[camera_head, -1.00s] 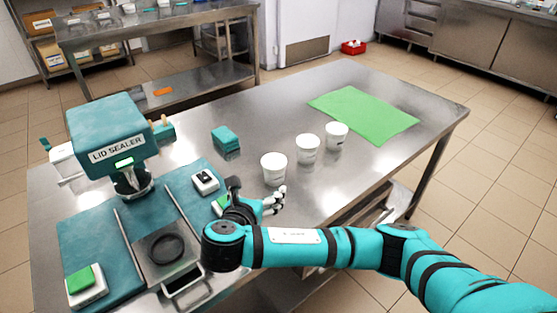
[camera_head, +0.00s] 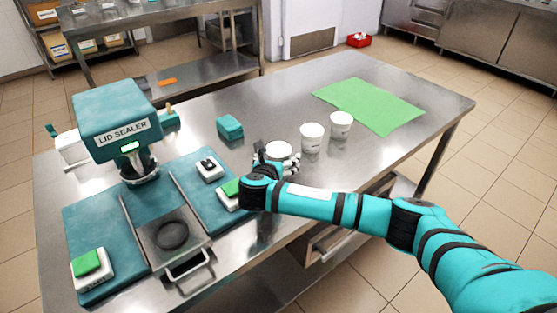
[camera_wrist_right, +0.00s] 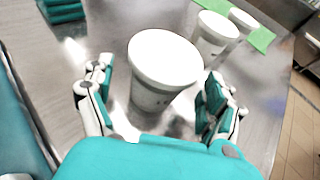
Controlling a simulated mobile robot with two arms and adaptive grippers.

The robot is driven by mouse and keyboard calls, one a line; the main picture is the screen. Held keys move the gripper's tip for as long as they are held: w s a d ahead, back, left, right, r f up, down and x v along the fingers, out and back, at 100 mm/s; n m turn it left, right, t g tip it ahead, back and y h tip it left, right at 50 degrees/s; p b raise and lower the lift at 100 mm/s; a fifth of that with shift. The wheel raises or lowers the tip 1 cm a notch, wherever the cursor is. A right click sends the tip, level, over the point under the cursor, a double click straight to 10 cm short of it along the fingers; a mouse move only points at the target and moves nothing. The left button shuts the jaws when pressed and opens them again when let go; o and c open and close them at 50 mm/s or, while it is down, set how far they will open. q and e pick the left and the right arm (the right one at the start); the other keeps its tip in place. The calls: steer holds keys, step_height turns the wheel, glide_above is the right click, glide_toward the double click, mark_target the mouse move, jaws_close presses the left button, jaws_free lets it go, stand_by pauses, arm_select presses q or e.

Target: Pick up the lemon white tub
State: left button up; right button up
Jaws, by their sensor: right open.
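Three white tubs stand in a row on the steel table: the nearest tub (camera_head: 279,149), the middle tub (camera_head: 312,138) and the far tub (camera_head: 341,124). Their labels are too small to read, so I cannot tell which is lemon. My right gripper (camera_head: 277,161) is open at the nearest tub. In the right wrist view, this tub (camera_wrist_right: 165,60) stands upright between the spread fingers, with a finger on either side. The gripper partly hides it in the head view. My left gripper is out of view.
The lid sealer (camera_head: 120,125) stands at the left on a teal base, with small white devices on it. A teal block (camera_head: 230,127) lies behind the nearest tub. A green mat (camera_head: 370,105) lies at the far right. The table's front edge runs under my right arm.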

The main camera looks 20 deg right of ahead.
steer(key=shift+x, duration=1.1)
steer(key=shift+w+f, duration=0.1)
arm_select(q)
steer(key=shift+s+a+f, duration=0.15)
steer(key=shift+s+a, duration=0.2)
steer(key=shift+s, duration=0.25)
arm_select(e)
steer(key=c, duration=1.8)
steer(key=shift+r, duration=0.2)
